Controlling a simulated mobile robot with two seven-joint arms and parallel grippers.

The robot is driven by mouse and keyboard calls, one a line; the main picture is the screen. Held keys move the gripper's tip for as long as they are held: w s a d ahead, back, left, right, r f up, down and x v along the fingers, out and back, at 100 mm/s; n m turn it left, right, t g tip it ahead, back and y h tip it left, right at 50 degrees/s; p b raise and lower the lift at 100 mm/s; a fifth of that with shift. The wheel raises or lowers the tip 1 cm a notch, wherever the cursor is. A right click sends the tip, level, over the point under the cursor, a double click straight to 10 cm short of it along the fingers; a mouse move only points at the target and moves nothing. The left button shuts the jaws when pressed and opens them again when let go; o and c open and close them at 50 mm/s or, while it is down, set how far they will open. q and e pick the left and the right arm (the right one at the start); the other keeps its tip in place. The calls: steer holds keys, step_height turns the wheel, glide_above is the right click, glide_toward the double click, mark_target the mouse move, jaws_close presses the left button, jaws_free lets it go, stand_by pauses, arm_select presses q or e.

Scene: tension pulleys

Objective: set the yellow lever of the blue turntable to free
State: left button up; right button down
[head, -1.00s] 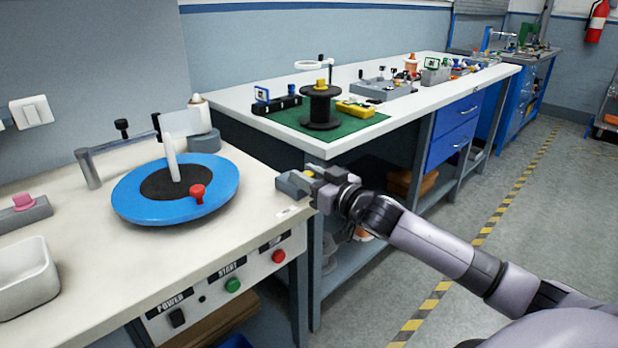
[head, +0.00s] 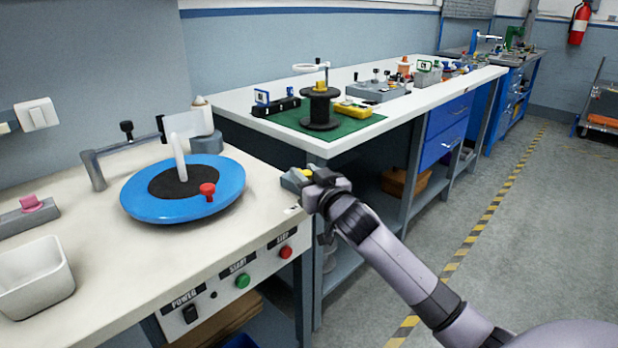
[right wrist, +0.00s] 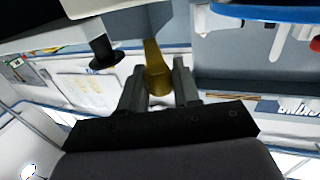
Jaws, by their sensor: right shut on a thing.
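The blue turntable (head: 140,203) lies on the near white bench, with a dark centre, an upright white post and a red knob (head: 207,190). Its blue edge also shows at the top right of the right wrist view (right wrist: 265,13). A yellow lever (right wrist: 155,65) stands between the grey fingers of my right gripper (right wrist: 158,88), which is shut on it. In the head view my right gripper (head: 298,178) is at the bench's right edge, with a bit of yellow showing there. The fingers hide part of the lever. My left gripper is not in view.
A white bin (head: 35,280) and a grey block with a pink knob (head: 32,203) are on the left of the bench. The front panel has a green button (head: 242,281) and a red button (head: 285,251). A second bench with a green mat (head: 350,130) stands behind my right gripper.

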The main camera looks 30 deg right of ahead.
steer(key=h, duration=0.1)
steer(key=m+h+b, duration=0.1)
steer(key=a+m, duration=0.1)
steer(key=shift+w+a+f+g+h+b, duration=0.1)
steer(key=shift+w+f+g+h+b, duration=0.05)
steer(key=shift+f+g+h+b, duration=0.2)
steer(key=shift+a+r+h+b, duration=0.1)
steer(key=shift+h+b, duration=0.25)
steer(key=shift+h, duration=0.2)
steer(key=m+h+b, duration=0.1)
steer(key=m+g+h+b, duration=0.1)
steer(key=shift+w+a+h+b, duration=0.3)
steer(key=shift+w+a+b, duration=0.05)
steer(key=shift+a, duration=0.05)
steer(key=shift+w+a+r+m+g+h+b, duration=0.1)
steer(key=shift+a+r+m+g+h+b, duration=0.05)
steer(key=shift+m+g+h+b, duration=0.5)
steer(key=shift+r, duration=0.1)
steer(key=c, duration=0.9)
jaws_free()
